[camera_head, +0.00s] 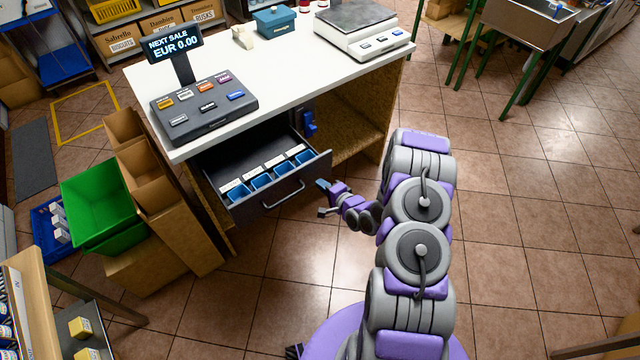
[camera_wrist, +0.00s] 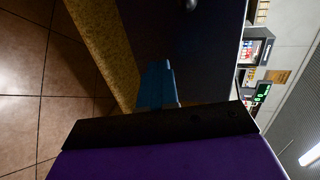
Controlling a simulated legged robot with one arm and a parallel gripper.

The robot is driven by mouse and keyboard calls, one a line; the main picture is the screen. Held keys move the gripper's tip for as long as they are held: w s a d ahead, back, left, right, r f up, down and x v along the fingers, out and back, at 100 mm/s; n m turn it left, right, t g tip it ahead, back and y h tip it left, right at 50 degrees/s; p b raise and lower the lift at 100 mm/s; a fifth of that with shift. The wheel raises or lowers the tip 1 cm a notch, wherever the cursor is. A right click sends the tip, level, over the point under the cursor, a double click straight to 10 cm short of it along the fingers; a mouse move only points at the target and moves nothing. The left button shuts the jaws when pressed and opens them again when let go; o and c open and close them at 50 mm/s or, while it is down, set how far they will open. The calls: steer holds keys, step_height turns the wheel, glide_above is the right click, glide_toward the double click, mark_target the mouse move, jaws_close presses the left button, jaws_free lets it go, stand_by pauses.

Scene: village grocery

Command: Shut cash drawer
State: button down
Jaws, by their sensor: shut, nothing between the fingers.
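The cash drawer (camera_head: 285,205) is pulled out from under the white counter. Its dark front carries a grey bar handle (camera_head: 284,195), and its tray shows blue cups with white labels. In the wrist view, the blue fingers (camera_wrist: 156,84) are together and empty against a dark panel (camera_wrist: 195,60) that looks like the drawer front. A bit of the handle (camera_wrist: 191,4) shows at the top edge. I cannot tell whether the fingers touch the front.
The counter (camera_head: 260,70) bears a register (camera_head: 203,103) and a scale (camera_head: 358,28). An open wooden shelf (camera_head: 350,130) lies right of the drawer. Cardboard boxes (camera_head: 160,200) and a green crate (camera_head: 95,205) stand left. Tiled floor (camera_head: 530,190) is clear to the right.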

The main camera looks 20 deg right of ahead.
steer(key=shift+w+a, duration=0.3)
steer(key=shift+w, duration=0.6)
